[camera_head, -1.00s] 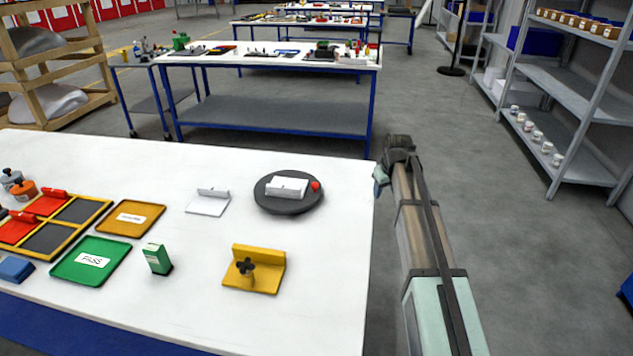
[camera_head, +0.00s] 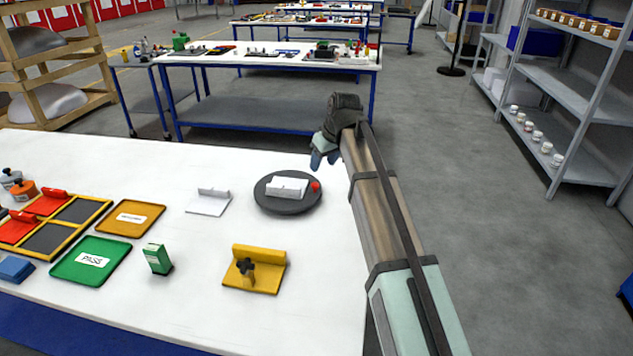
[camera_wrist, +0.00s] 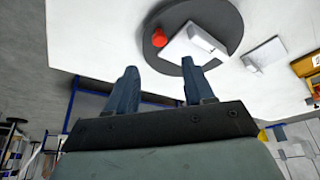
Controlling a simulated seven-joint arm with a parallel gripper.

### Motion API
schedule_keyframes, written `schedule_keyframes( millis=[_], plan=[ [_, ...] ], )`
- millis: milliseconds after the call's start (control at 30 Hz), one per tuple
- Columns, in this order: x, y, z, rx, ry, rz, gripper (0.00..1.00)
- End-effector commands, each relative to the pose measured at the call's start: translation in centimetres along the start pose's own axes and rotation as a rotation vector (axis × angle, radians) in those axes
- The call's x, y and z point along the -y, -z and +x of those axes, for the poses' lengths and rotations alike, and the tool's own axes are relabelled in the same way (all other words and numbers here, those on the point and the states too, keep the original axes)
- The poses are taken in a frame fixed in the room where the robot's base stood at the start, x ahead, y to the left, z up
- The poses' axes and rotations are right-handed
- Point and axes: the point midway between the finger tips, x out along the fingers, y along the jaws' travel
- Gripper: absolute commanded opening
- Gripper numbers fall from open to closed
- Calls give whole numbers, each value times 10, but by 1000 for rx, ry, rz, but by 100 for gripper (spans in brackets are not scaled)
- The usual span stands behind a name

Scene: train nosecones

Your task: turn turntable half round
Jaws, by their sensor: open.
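The turntable (camera_head: 275,203) is a round dark grey disc on the white table, near its right edge. A white angled block (camera_head: 287,187) sits on it, and a red knob (camera_head: 315,186) stands at its right rim. In the wrist view the turntable (camera_wrist: 160,58) is at the top, with the red knob (camera_wrist: 159,38) to the left of the white block (camera_wrist: 192,45). My gripper (camera_head: 324,160) is above and just behind the turntable, apart from it. Its two blue fingers (camera_wrist: 157,88) are spread with nothing between them.
A white angled plate (camera_head: 208,203) lies left of the turntable. A yellow fixture with a black knob (camera_head: 256,270) stands in front. A green box (camera_head: 157,259), a green tray (camera_head: 91,261) and an orange tray (camera_head: 130,218) are farther left. Bare tabletop surrounds the turntable.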

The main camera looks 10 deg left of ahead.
Motion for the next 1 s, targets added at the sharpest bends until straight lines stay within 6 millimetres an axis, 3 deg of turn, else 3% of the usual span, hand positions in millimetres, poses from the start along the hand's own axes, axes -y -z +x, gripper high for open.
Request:
schedule_keyframes(
  millis=[500,700,1000],
  plan=[
    [-1,0,83,0,-1,1,52],
    [-1,0,99,0,-1,1,52],
    [-1,0,103,-1,-2,1,52]
  ],
)
